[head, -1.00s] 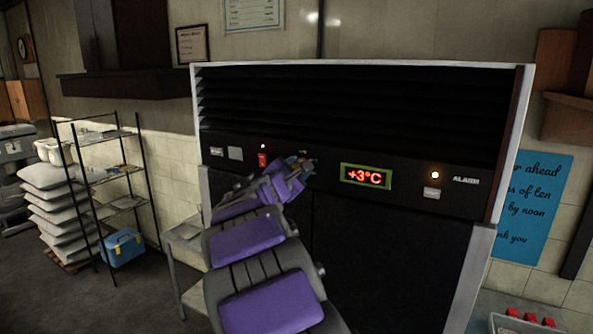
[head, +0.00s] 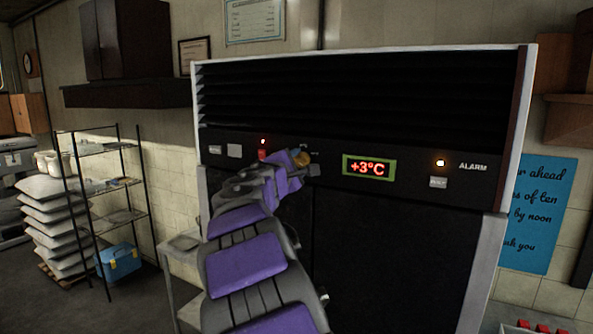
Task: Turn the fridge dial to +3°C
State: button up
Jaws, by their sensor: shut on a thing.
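The fridge (head: 420,230) is a dark cabinet with a louvred top and a control panel. Its lit display (head: 368,168) reads +3°C in red. The fridge dial (head: 301,158) shows as a small orange-yellow piece on the panel, left of the display, mostly hidden by my arm. My gripper (head: 312,170) is at the dial, shut on it. The fingers are small and partly hidden, so the dial's pointer and marks cannot be read.
An alarm lamp (head: 440,163) glows orange right of the display, with a small button (head: 438,182) below it. A red switch (head: 262,154) is left of the dial. A wire shelf (head: 100,190), stacked sacks (head: 50,225) and a blue cooler (head: 121,263) stand at the left.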

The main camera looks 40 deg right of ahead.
jog(key=shift+d+f, duration=0.1)
jog(key=shift+f, duration=0.1)
jog(key=o, duration=1)
jog(key=shift+r, duration=0.1)
jog(key=b+v, duration=0.1)
jog(key=v, duration=1.6)
jog(key=shift+a+b, duration=0.35)
jog(key=shift+b, duration=0.05)
